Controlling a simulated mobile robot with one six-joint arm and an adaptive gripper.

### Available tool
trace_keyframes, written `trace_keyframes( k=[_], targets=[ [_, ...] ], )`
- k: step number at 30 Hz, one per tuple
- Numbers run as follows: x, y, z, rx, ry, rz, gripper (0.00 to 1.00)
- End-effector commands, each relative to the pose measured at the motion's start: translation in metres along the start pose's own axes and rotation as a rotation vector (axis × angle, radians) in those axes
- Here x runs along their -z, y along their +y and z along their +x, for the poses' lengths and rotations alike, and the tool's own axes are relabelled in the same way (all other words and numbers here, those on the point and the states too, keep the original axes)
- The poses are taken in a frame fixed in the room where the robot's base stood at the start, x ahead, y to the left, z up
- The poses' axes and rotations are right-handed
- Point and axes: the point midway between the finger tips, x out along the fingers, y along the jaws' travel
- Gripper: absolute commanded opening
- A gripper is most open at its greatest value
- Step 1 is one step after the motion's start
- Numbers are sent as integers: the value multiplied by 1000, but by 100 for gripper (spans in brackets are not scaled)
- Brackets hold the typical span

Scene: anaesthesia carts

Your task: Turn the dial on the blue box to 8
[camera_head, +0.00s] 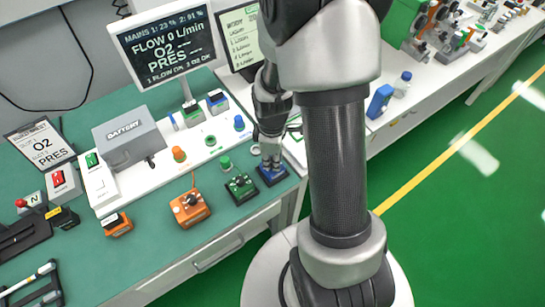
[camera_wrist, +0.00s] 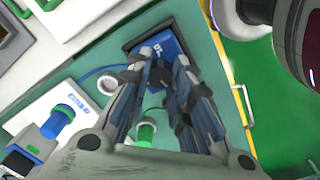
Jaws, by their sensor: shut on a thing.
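The blue box (camera_head: 272,177) sits at the right front edge of the green-topped bench, at the right end of a row of small dial boxes. My gripper (camera_head: 271,163) points down over it. In the wrist view, the box (camera_wrist: 168,45) shows beyond the fingertips, with a white marking on its top. My gripper (camera_wrist: 161,76) is shut on the dark dial (camera_wrist: 159,76) of this box. The fingers hide much of the dial, and its pointer and setting cannot be read.
A green box (camera_head: 240,187) with a dark knob stands just left of the blue box, and an orange box (camera_head: 190,208) further left. Behind are a white panel with coloured knobs and a monitor (camera_head: 165,48). The green floor lies right of the bench.

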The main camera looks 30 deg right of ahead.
Motion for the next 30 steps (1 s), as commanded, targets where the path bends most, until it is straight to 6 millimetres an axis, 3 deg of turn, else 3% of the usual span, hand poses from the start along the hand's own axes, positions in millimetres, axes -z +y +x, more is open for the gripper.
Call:
trace_keyframes(
  k=[30],
  targets=[
    [1, 0, 0, -1, -33, 950, 0]
  ],
)
